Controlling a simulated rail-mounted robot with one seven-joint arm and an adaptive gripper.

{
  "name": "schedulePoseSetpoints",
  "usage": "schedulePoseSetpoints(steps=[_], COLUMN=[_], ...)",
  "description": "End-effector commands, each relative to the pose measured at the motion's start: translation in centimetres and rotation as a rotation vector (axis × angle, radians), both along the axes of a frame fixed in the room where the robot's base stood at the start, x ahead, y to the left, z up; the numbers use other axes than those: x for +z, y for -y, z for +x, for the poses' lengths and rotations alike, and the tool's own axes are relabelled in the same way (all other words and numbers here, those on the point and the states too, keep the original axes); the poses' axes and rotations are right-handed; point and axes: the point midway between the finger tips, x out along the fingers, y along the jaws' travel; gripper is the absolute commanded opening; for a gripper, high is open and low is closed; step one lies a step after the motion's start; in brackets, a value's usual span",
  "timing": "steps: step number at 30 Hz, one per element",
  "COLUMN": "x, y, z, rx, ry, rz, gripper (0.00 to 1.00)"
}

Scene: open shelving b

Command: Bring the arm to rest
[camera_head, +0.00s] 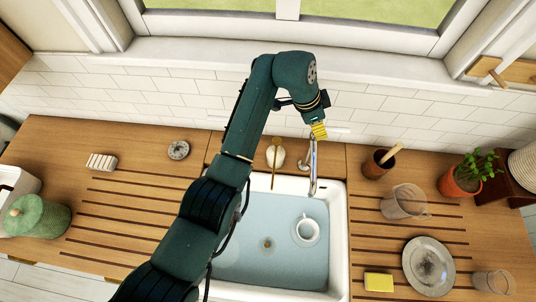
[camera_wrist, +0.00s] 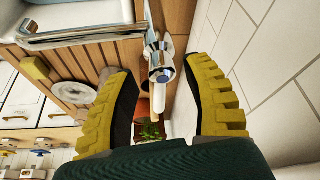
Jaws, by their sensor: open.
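My arm reaches up across the sink in the head view, with its elbow bent near the window sill. My gripper (camera_head: 319,131) hangs above the back edge of the sink, close to the faucet (camera_head: 313,168) in the picture. In the wrist view my gripper (camera_wrist: 162,95) shows two yellow ridged fingers spread wide apart. Nothing is held between them. The chrome faucet (camera_wrist: 162,62) shows beyond the fingers, in the gap between them. I cannot tell how far the fingertips are from it.
A white sink (camera_head: 338,240) holds a white mug (camera_head: 307,230). On the right counter are a glass pitcher (camera_head: 404,202), a plate (camera_head: 428,265), a yellow sponge (camera_head: 379,282) and a potted plant (camera_head: 470,173). A green jar (camera_head: 40,218) stands left. The left drainboard is mostly clear.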

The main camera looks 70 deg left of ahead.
Motion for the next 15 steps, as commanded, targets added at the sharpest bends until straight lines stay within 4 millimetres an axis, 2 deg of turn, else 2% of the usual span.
schedulePoseSetpoints(steps=[9,15], x=[7.2,9.6], y=[-0.8,-0.9], z=[-2.9,-3.9], rx=[0.002,0.0], ry=[0.003,0.0], rz=[0.004,0.0], gripper=[0.5,0.5])
